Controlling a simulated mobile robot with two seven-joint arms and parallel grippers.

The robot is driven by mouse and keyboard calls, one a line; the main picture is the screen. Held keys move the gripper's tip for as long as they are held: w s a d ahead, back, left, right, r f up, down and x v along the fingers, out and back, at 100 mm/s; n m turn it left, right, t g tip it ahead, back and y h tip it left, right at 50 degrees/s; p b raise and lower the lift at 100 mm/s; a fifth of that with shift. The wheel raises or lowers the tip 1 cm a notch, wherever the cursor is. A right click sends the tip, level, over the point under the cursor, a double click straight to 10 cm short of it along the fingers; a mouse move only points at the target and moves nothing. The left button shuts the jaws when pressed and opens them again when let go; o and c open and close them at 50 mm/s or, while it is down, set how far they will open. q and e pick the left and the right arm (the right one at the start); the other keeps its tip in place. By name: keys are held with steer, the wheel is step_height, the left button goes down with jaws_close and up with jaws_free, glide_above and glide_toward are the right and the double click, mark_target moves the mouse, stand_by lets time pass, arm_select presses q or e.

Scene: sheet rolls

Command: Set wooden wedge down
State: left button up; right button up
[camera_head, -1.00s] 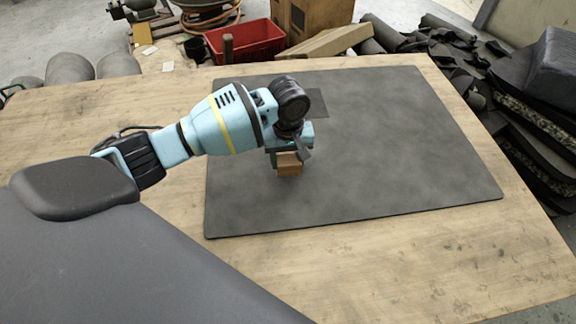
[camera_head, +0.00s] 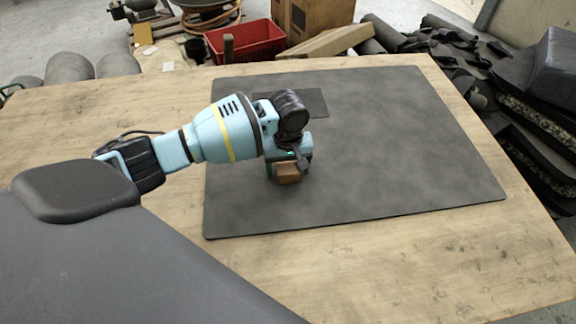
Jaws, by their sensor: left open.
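The wooden wedge (camera_head: 288,174) is a small brown block on the dark grey mat (camera_head: 400,140), left of the mat's middle. My left gripper (camera_head: 288,165) is directly above it and hides its top and back. The jaws are open around or just over the wedge; the fingers are mostly hidden by the wrist. The wedge looks to be resting on the mat, though its underside is hard to see. My right gripper is not in view.
The mat lies on a wooden table (camera_head: 100,110) with wide clear areas. A flat dark piece (camera_head: 305,102) lies on the mat behind my left wrist. A red crate (camera_head: 245,42), a cardboard box (camera_head: 312,18) and rolled dark sheets (camera_head: 470,60) stand beyond the table.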

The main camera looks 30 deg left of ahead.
mark_target(288, 165)
arm_select(q)
steer(key=shift+r, duration=0.15)
step_height(288, 165, up, 12)
steer(key=p, duration=0.3)
stand_by(0.4)
